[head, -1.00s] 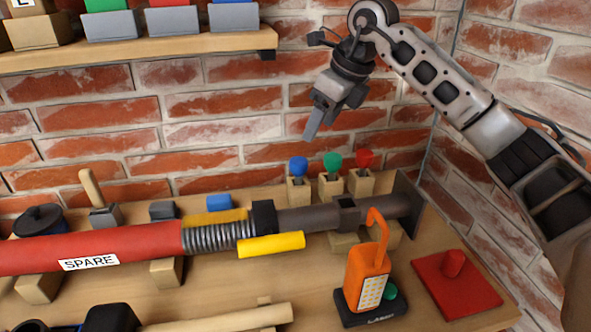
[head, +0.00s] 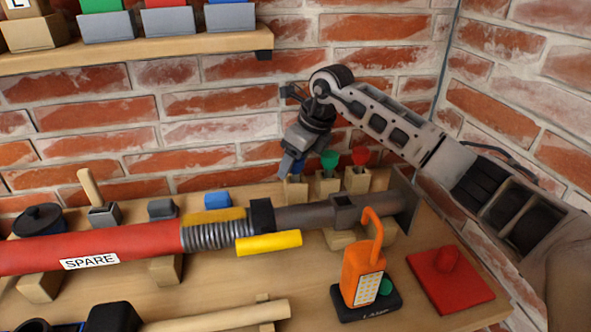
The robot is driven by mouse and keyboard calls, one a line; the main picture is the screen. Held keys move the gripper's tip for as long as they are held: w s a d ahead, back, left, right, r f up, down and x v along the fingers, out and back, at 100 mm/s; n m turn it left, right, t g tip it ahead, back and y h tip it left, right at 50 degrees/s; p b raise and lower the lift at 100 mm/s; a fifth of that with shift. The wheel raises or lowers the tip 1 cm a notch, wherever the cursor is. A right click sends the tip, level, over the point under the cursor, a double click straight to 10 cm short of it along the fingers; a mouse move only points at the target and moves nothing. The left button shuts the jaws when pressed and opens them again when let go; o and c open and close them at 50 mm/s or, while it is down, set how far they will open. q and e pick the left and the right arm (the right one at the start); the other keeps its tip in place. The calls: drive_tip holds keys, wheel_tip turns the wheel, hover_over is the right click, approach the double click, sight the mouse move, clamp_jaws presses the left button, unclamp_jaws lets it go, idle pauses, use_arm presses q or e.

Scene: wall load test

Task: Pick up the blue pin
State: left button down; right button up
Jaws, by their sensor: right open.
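The blue pin (head: 298,168) stands in the leftmost of three small wooden blocks (head: 294,190) along the back of the bench. Its head is mostly hidden by my right gripper (head: 291,169), so only a bit of blue shows. My right gripper points down, with its open fingers at the pin's head. I cannot tell whether the fingers touch it. The green pin (head: 329,159) and the red pin (head: 361,157) stand in the blocks to the right. My left gripper is not in view.
A dark and red tube (head: 120,245) marked SPARE lies in front of the pins. An orange lamp (head: 363,272) and a red plate (head: 450,285) are at front right. A brick wall rises behind, with a wooden shelf (head: 150,49) at upper left.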

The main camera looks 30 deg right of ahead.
drive_tip(key=c, duration=1.1)
drive_tip(key=shift+c, duration=0.2)
drive_tip(key=shift+r, duration=0.2)
